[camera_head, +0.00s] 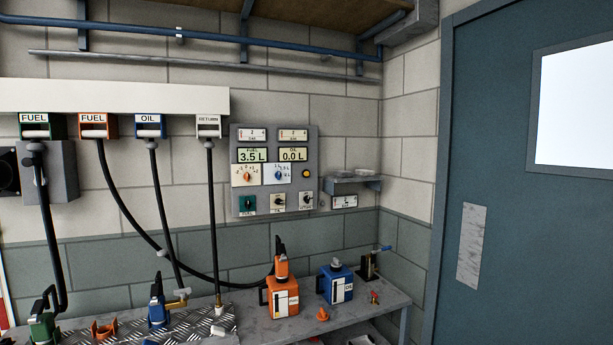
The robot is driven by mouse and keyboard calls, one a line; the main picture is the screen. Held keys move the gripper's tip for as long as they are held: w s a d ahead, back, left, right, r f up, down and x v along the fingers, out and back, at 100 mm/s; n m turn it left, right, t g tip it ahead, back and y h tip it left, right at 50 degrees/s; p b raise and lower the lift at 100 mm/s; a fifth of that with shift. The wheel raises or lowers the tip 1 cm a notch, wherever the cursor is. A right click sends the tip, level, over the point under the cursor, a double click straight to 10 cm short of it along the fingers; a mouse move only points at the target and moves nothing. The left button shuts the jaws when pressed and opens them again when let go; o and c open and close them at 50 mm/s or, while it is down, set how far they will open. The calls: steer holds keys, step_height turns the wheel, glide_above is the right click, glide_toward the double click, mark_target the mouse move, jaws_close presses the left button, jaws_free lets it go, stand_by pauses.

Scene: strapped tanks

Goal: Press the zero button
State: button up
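A grey control panel (239,203) hangs on the block wall above the bench. A round yellow button (306,173) in a dark ring sits near its right edge. No label on it is readable, so I cannot tell for sure that it is the zero button. The fuel display (251,155) reads 3.5 L and the oil display (293,155) reads 0.0 L. My gripper is not in view.
An orange can (283,297) and a blue oil can (337,285) stand on the bench (385,303) below the panel. Hoses hang left of the panel, one (119,204) sagging to the orange can. A small shelf (355,180) juts out at right. A door (490,130) is far right.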

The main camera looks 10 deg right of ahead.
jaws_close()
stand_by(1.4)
